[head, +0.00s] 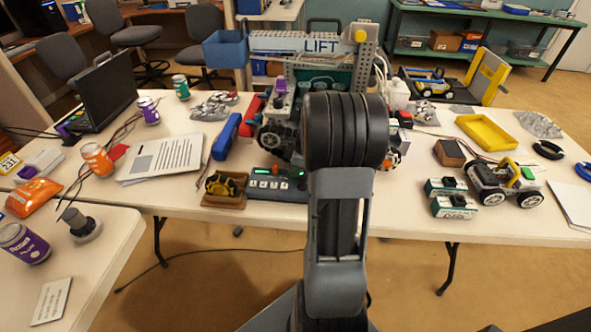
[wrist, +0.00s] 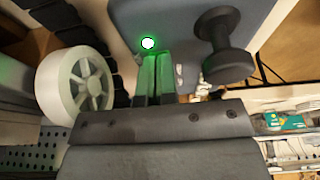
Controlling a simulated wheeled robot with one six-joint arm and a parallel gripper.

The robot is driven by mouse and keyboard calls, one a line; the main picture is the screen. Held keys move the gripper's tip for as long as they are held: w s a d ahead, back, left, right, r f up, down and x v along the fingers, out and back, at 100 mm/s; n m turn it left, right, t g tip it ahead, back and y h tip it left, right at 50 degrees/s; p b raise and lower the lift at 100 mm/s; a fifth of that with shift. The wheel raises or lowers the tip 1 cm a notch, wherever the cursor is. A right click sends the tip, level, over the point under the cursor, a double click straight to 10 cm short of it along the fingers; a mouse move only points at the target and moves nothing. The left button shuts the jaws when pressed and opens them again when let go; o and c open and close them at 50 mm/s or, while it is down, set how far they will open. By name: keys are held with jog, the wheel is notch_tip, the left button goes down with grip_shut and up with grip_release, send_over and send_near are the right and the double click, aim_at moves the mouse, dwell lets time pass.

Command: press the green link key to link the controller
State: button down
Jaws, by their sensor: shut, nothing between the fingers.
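In the wrist view a round green key (wrist: 148,43) glows with a bright white centre on a blue-grey panel (wrist: 185,15), which looks like the controller. My gripper (wrist: 158,58) is shut and empty, its fingertips beside and just below the key in the picture. Green light falls on the fingers. I cannot tell whether they touch the key or panel. A black knob (wrist: 225,45) stands on the panel to the right.
A white wheel (wrist: 75,85) is close left of my fingers in the wrist view. In the head view, a dark keypad box (head: 277,190) with a green display stands at the table's front edge, beside a brown tray (head: 224,201). A wheeled car (head: 505,182) stands right.

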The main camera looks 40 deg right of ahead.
jog(key=shift+s+a+f, duration=0.1)
jog(key=shift+s+f, duration=0.15)
jog(key=shift+f, duration=0.35)
jog(key=r+p, duration=0.3)
jog(key=r, duration=0.2)
jog(key=shift+w, duration=0.2)
jog(key=v, duration=1)
jog(key=shift+w+d+r, duration=0.15)
jog(key=shift+d, duration=0.05)
